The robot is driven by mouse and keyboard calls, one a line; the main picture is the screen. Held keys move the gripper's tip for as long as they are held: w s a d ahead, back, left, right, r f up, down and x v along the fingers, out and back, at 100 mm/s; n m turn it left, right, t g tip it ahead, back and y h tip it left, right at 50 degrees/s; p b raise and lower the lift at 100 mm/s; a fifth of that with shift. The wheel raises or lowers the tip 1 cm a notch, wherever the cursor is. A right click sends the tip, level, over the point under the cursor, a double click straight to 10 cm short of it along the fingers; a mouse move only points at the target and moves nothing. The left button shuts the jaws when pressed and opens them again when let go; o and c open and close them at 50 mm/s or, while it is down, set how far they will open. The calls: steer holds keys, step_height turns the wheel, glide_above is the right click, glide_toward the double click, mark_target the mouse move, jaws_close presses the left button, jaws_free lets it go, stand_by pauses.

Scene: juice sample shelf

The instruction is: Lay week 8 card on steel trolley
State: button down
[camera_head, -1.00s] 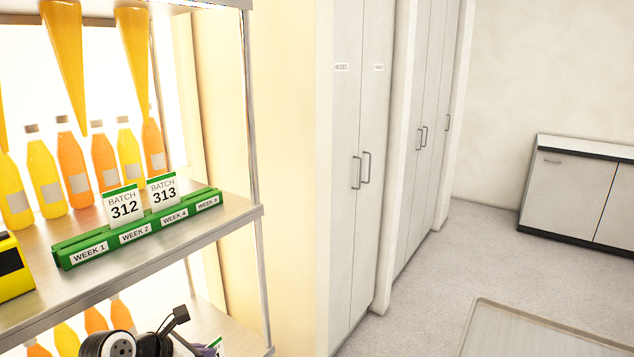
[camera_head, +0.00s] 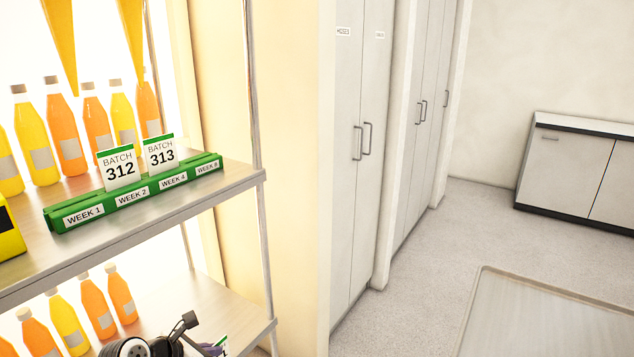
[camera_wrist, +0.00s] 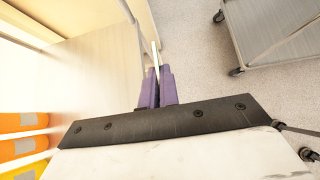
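My gripper shows purple fingers in the wrist view (camera_wrist: 158,88), shut on a thin card (camera_wrist: 156,56) seen nearly edge-on. In the head view a corner of this card (camera_head: 222,346), with a green edge, shows at the bottom beside my gripper, near the lower shelf; its print cannot be read. The green card rack (camera_head: 130,200) on the upper shelf has slots marked week 1, 2, 4 and 8. Cards 312 (camera_head: 120,168) and 313 (camera_head: 160,153) stand above week 2 and week 4. No card stands above week 8. The steel trolley (camera_head: 550,315) is at lower right, its visible top bare.
Juice bottles (camera_head: 66,140) stand on the upper shelf (camera_head: 150,218) and more on the lower shelf. A shelf post (camera_head: 264,230) stands close to my arm. Tall cabinets (camera_head: 345,180) rise behind. Open floor (camera_head: 430,265) lies between shelf and trolley. Trolley wheels (camera_wrist: 236,72) show in the wrist view.

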steer(key=w+d+f+m+g+h+b, duration=0.15)
steer(key=w+d+f, duration=0.25)
steer(key=d+f, duration=1.15)
steer(key=s+d+f+m+b, duration=0.1)
steer(key=s+d+f+m, duration=0.15)
steer(key=d+f, duration=1.05)
steer(key=shift+g+h, duration=0.35)
steer(key=shift+h, duration=0.1)
steer(key=a, duration=0.3)
steer(key=s+a+r, duration=0.1)
steer(key=a, duration=0.1)
steer(key=shift+r, duration=0.1)
